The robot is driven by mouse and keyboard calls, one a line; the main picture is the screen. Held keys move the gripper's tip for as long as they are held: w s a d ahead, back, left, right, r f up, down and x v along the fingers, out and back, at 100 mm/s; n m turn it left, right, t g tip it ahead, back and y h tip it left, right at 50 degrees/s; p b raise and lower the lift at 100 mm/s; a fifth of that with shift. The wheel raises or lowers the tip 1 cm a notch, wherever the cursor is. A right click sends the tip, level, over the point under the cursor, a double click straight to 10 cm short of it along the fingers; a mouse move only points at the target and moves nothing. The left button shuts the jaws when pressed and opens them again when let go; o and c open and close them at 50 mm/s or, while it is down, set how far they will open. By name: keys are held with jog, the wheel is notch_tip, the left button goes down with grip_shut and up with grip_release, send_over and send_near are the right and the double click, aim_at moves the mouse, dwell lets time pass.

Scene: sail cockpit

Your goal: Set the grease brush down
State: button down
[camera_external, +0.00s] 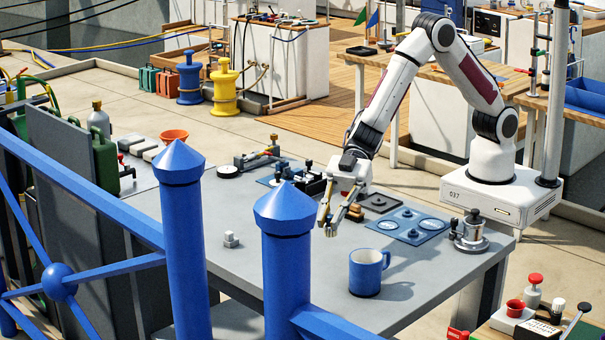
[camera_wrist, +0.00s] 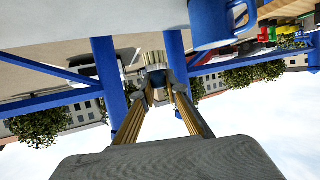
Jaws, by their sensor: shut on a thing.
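My gripper (camera_external: 329,222) hangs over the grey workbench (camera_external: 215,205), behind the blue mug. In the wrist view my gripper (camera_wrist: 157,76) has its two brass-coloured fingers closed in on a small piece with pale tan bristles, which I take to be the grease brush (camera_wrist: 153,58). Most of the brush is hidden by the fingertips, and its handle cannot be made out.
A blue mug (camera_external: 367,272) stands to the right of my gripper. Blue posts (camera_external: 286,250) rise in front.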

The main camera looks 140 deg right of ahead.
jog(key=shift+f, duration=2.55)
jog(key=shift+f, duration=1.9)
jog(key=shift+f, duration=0.1)
jog(key=c, duration=2)
grip_release()
jog(key=shift+v, duration=6.05)
